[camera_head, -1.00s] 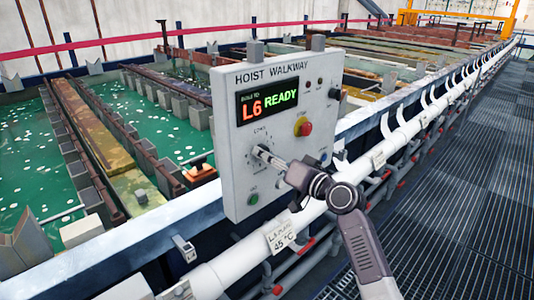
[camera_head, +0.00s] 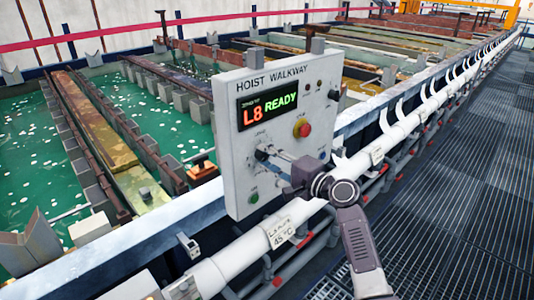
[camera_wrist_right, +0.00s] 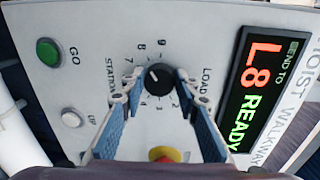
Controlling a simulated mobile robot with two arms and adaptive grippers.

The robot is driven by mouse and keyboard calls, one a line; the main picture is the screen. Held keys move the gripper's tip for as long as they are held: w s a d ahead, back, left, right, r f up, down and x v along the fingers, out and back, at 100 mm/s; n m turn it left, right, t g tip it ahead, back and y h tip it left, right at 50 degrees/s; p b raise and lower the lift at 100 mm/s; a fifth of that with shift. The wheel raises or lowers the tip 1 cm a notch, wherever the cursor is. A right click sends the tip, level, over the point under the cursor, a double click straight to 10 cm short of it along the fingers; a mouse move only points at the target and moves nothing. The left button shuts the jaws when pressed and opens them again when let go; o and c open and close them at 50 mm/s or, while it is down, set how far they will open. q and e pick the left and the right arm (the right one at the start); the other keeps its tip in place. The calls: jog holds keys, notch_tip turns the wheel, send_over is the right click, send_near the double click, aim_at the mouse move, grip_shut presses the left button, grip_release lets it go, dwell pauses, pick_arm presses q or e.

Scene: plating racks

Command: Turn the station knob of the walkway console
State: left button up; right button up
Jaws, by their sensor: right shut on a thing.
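The walkway console (camera_head: 232,170) is a pale grey panel headed HOIST WALKWAY. Its display (camera_head: 267,107) reads L8 in red and READY in green; it also shows in the right wrist view (camera_wrist_right: 262,85). The station knob (camera_wrist_right: 157,76) is black with a white pointer line, inside a numbered dial. My right gripper (camera_head: 270,155) reaches the panel from the right. In the right wrist view its two blue-padded fingers (camera_wrist_right: 158,84) are shut on the station knob, one on each side. In the head view the fingers partly hide the knob. My left gripper is not in view.
On the panel are a red stop button (camera_head: 302,129) with a yellow collar and a green GO button (camera_head: 254,198). A white pipe (camera_head: 235,262) runs below the console. Tanks of green liquid (camera_head: 50,180) lie behind; a grated walkway (camera_head: 450,180) is clear at right.

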jog(key=m+p, duration=0.2)
jog(key=m, duration=0.2)
jog(key=shift+r+g, duration=0.1)
jog(key=shift+g, duration=0.2)
jog(key=shift+m+y+p, duration=0.3)
jog(key=shift+m+p, duration=0.15)
jog(key=shift+m, duration=0.45)
jog(key=o, duration=1.2)
jog(key=shift+c, duration=0.2)
jog(key=shift+d, duration=0.2)
jog(key=v, duration=1.1)
jog(key=shift+s+d, duration=0.25)
jog(key=shift+s, duration=0.05)
